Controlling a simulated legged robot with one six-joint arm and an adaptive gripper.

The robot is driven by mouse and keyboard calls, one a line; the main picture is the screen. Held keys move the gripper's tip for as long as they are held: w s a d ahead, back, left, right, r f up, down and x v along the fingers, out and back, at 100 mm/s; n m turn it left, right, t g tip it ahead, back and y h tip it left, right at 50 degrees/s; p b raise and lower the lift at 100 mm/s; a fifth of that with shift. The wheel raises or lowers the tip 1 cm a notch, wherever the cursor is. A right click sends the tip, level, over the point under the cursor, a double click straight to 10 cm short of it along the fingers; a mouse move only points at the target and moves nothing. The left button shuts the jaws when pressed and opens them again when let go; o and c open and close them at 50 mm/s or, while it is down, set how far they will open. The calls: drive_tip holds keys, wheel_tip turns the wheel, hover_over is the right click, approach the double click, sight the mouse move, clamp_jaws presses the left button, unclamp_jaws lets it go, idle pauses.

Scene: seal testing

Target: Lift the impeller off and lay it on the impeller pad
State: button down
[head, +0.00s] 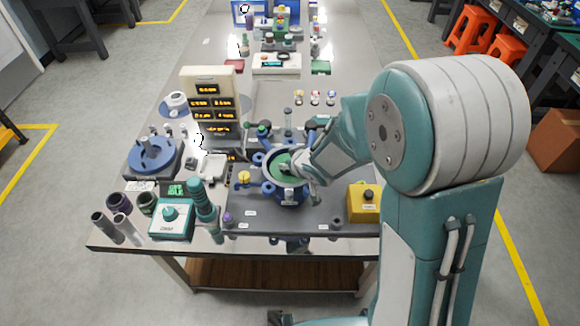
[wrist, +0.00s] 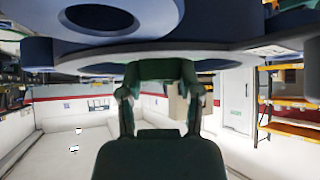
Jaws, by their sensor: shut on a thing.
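A green round part, which looks like the impeller (head: 278,160), sits inside the blue ringed housing (head: 268,188) on the dark bench plate. My gripper (head: 288,169) reaches in from the right over the housing and is shut on the impeller. Its fingertips are small and partly hidden here. In the wrist view, the two dark fingers of my gripper (wrist: 162,75) meet a dark green part, with the blue flange (wrist: 100,18) filling the top. I cannot tell whether the impeller is clear of its seat. I cannot single out the impeller pad.
A yellow block (head: 364,203) stands right of the housing. A teal box (head: 170,219) and a teal stepped column (head: 203,203) stand to the left. A blue round fixture (head: 153,155) is at the far left. A cream display panel (head: 208,95) rises behind.

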wheel_tip(320, 180, up, 10)
idle(0.8)
